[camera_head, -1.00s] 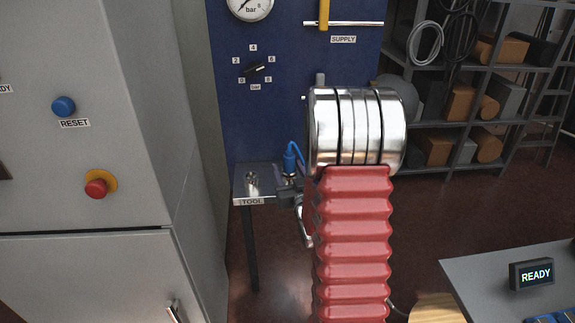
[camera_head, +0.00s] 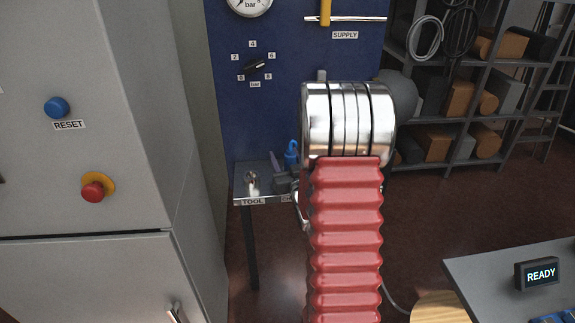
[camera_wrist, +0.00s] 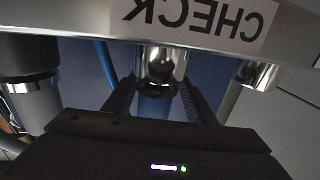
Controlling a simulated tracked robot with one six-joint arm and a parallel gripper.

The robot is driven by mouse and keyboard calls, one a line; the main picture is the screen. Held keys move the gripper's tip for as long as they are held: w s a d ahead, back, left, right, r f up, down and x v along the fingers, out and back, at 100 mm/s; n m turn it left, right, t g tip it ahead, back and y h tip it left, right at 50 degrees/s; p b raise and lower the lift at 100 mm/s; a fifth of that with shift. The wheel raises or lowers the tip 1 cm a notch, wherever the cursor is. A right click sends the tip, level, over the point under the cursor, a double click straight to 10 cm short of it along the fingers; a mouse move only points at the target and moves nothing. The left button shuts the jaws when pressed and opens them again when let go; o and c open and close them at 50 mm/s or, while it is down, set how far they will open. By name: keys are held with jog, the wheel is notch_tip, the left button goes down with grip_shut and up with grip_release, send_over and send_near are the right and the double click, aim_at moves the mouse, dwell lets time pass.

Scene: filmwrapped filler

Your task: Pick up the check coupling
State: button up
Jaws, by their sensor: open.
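In the wrist view, a shiny metal coupling (camera_wrist: 162,66) with a blue part (camera_wrist: 154,106) stands in the middle, by an edge with an upside-down CHECK label (camera_wrist: 193,18). I take it to be the check coupling. My gripper (camera_wrist: 160,88) is open, with one dark finger on each side of it. I cannot tell whether either finger touches it. In the head view, a blue fitting (camera_head: 291,155) shows at the small table (camera_head: 243,194), partly hidden by my arm, and my gripper is mostly hidden there.
A metal fitting (camera_head: 251,180) stands by the TOOL label. A grey cabinet (camera_head: 75,190) is at left, a blue panel (camera_head: 225,100) behind, and a READY display (camera_head: 537,273) at right.

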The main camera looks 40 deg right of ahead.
jog(key=shift+s+d, duration=0.15)
jog(key=shift+s, duration=0.05)
jog(key=c, duration=1.2)
